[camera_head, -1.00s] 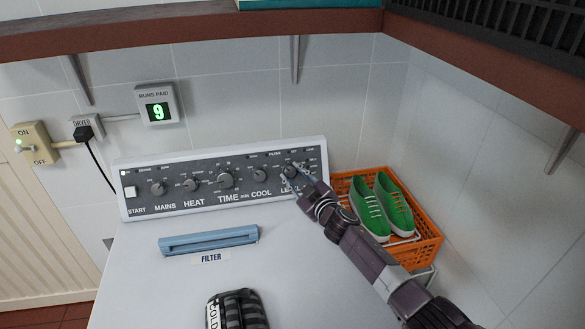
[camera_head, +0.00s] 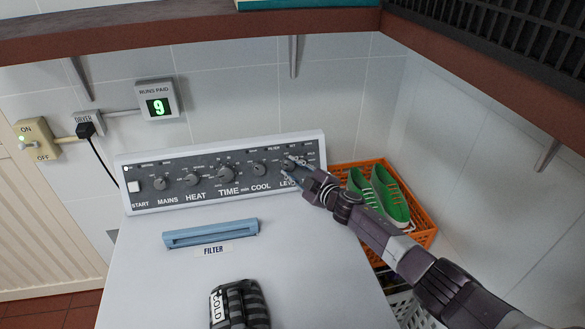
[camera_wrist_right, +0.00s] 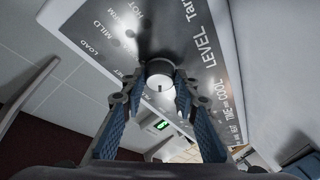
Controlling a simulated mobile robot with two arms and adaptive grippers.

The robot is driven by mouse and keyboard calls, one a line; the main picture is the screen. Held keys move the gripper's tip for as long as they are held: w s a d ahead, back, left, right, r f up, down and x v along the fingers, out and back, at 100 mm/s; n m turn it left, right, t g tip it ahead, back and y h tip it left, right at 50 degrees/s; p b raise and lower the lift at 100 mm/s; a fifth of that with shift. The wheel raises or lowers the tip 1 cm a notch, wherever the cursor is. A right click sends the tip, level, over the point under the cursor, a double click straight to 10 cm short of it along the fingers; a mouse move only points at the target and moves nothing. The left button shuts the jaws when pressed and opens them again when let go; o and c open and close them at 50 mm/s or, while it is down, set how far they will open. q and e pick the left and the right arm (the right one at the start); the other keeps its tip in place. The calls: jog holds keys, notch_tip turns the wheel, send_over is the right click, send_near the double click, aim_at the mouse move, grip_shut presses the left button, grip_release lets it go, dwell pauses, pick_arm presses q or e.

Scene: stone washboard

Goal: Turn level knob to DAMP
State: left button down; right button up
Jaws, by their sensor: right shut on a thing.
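The level knob (camera_head: 289,165) is at the right end of the dark control panel (camera_head: 210,182), above the LEVEL label, partly hidden by my right gripper (camera_head: 291,170). In the right wrist view the knob's round pale face (camera_wrist_right: 159,82) sits between the two blue-padded fingers of the right gripper (camera_wrist_right: 160,88), which is shut on it. Markings such as LOAD, MILD, WARM and HOT show around the panel there. The knob's exact setting is too small to read. My left gripper is not in view.
An orange crate (camera_head: 425,238) with green shoes (camera_head: 388,195) stands right of the machine, near my right arm. A blue filter handle (camera_head: 210,233) and a dark striped item tagged COLD (camera_head: 240,302) are on the white top. A shelf (camera_head: 180,30) overhangs behind.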

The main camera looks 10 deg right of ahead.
jog(key=o, duration=1.1)
jog(key=shift+o, duration=0.2)
jog(key=shift+s, duration=0.1)
jog(key=v, duration=1.2)
